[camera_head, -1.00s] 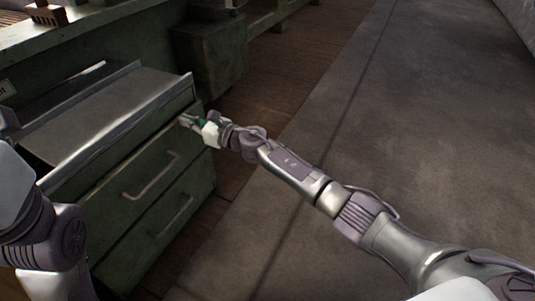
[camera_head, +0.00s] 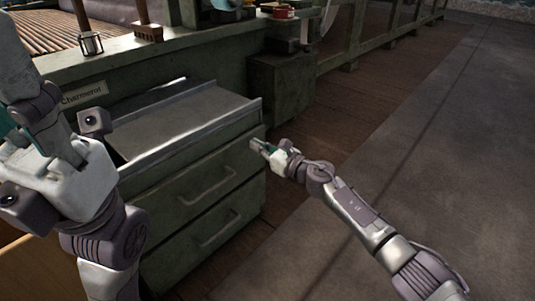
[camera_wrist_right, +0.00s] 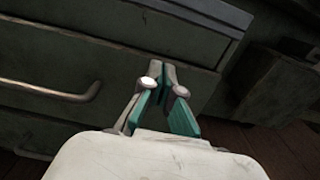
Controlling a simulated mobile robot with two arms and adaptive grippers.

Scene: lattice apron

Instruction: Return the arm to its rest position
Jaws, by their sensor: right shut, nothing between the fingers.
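My right arm reaches in from the lower right in the head view. Its gripper (camera_head: 258,147) is shut and empty, close to the right end of the green drawer cabinet's (camera_head: 188,238) front. In the right wrist view the closed fingertips (camera_wrist_right: 169,72) point at the drawer front, with nothing between them. I cannot tell whether they touch it. My left arm stands folded at the left of the head view, and its fingers do not show clearly.
The cabinet has a metal-topped open tray (camera_head: 185,108) and drawers with bar handles (camera_head: 208,188). A "Charmerol"-like label (camera_head: 84,93), a small lantern (camera_head: 91,43) and a wooden brush-like block (camera_head: 148,32) are behind. A red tin (camera_head: 284,11) stands farther back. Floor (camera_head: 440,150) at right is clear.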

